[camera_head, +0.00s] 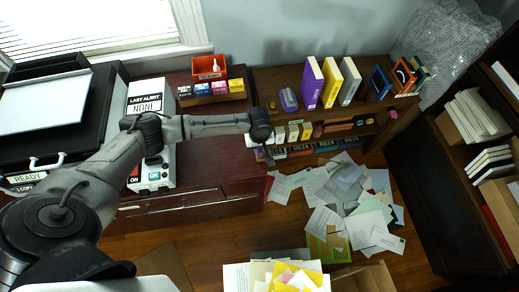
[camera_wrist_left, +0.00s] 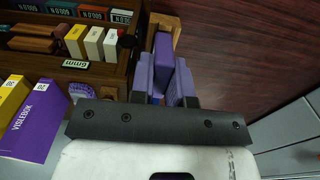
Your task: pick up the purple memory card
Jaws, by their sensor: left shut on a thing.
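The purple memory card (camera_wrist_left: 164,64) stands between the two fingers of my left gripper (camera_wrist_left: 164,88) in the left wrist view. The gripper is shut on it, and the card's far end reaches into a wooden rack. More purple shows close beside both fingers; I cannot tell if it belongs to other cards. In the head view my left gripper (camera_head: 266,154) is at the left end of the low wooden shelf, over its front edge. The card cannot be made out there. My right gripper is not in view.
Purple, yellow and grey books (camera_head: 331,82) stand on the shelf top. A dark red cabinet (camera_head: 215,165) is close on the left. Papers (camera_head: 345,200) litter the floor.

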